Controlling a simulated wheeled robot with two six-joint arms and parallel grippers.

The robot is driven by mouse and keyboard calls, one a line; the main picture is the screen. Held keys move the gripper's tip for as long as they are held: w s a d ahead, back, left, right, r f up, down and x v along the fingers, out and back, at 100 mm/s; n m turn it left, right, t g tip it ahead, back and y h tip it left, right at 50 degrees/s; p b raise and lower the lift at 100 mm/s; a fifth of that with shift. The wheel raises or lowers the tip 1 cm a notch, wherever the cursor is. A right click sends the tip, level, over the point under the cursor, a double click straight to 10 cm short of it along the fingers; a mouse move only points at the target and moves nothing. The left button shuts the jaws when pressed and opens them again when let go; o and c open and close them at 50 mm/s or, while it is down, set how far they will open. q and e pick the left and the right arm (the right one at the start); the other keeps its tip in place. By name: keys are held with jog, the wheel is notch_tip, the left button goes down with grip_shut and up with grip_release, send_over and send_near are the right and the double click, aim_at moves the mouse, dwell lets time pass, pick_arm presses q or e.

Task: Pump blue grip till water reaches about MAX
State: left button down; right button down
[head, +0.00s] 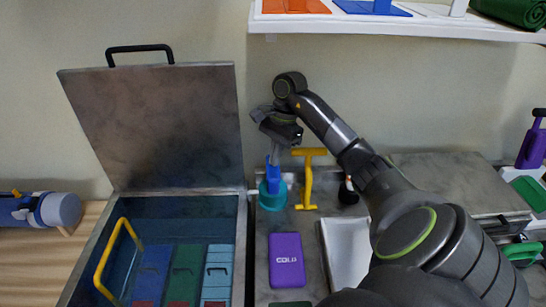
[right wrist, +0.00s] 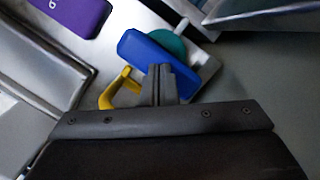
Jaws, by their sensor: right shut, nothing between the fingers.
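The blue grip (head: 273,179) stands upright on a round teal base (head: 272,198) on the counter, just right of the open tank (head: 242,225). In the right wrist view the blue grip (right wrist: 152,52) lies just beyond my shut fingers, with the teal base (right wrist: 177,44) partly behind it. My right gripper (head: 276,155) is shut and empty, just at or above the top of the blue grip. I cannot tell whether it touches. I cannot make out a MAX mark or a clear water line in the tank. My left gripper is out of view.
A yellow T-handle (head: 308,180) stands close to the right of the blue grip. A purple COLD pack (head: 286,262) lies in front, beside a white tray (head: 343,245). The tank's lid (head: 155,125) is raised. A shelf (head: 400,25) hangs above my right arm.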

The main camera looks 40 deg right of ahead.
jog(key=d, duration=0.1)
jog(key=d+r, duration=0.1)
jog(key=d, duration=0.1)
jog(key=shift+b, duration=0.3)
jog(key=p+v, duration=0.6)
jog(key=v, duration=0.1)
jog(key=shift+r, duration=0.3)
jog(key=shift+d, duration=0.1)
jog(key=shift+p, duration=0.3)
dwell(1.2)
